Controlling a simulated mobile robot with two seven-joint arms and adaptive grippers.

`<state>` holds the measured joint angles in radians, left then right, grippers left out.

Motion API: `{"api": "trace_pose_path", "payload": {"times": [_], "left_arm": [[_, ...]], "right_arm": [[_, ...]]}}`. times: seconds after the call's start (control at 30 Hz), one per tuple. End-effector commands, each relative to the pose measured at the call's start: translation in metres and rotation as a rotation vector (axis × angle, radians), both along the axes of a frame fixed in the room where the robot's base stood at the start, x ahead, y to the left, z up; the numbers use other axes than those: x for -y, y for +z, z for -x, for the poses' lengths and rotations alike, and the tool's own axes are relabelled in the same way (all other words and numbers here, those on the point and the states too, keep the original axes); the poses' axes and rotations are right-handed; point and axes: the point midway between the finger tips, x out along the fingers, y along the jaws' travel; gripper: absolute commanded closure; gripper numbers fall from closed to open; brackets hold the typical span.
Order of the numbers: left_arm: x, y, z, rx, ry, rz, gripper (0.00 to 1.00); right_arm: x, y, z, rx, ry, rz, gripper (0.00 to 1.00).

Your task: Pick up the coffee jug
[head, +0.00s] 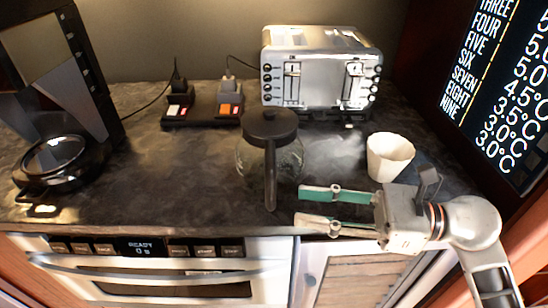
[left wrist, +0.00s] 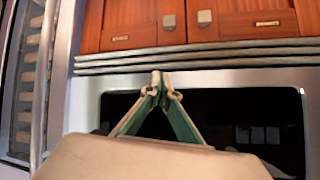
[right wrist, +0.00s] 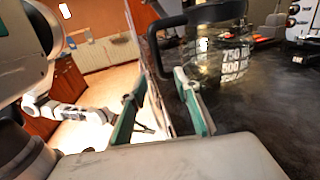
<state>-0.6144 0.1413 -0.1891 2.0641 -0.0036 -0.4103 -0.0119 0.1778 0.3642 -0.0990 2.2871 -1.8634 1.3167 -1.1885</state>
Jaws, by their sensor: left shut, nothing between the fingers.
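The coffee jug (head: 268,128) is a clear glass jug with a black lid and a long black handle facing the counter's front edge. It stands upright near the middle of the counter in the head view. In the right wrist view its glass (right wrist: 220,65) shows white volume marks, with the black handle at upper left. My right gripper (head: 318,207) is open and empty, just right of the handle and apart from it; its fingers also show in the right wrist view (right wrist: 158,85). My left gripper (left wrist: 160,78) is shut and empty, away from the jug, before a dark-windowed appliance.
A white cup (head: 389,157) stands right of the jug, close behind my right gripper. A silver toaster (head: 320,70) and a power strip (head: 203,112) are at the back. A black coffee machine (head: 60,90) stands left. Counter between machine and jug is clear.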

Motion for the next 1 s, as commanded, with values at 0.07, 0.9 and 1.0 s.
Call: {"api": "trace_pose_path", "payload": {"times": [0.07, 0.9, 1.0], "left_arm": [[0.0, 0.003, -0.001, 0.003, 0.0, 0.0, 1.0], [0.003, 0.006, 0.002, -0.001, 0.0, 0.013, 1.0], [0.003, 0.005, 0.002, -0.002, -0.001, 0.011, 1.0]], "right_arm": [[-0.009, 0.003, -0.001, 0.002, 0.002, -0.004, 0.68], [-0.072, 0.007, -0.013, -0.002, 0.001, -0.004, 0.68], [-0.072, 0.007, -0.013, -0.002, 0.001, -0.004, 0.86]]}}
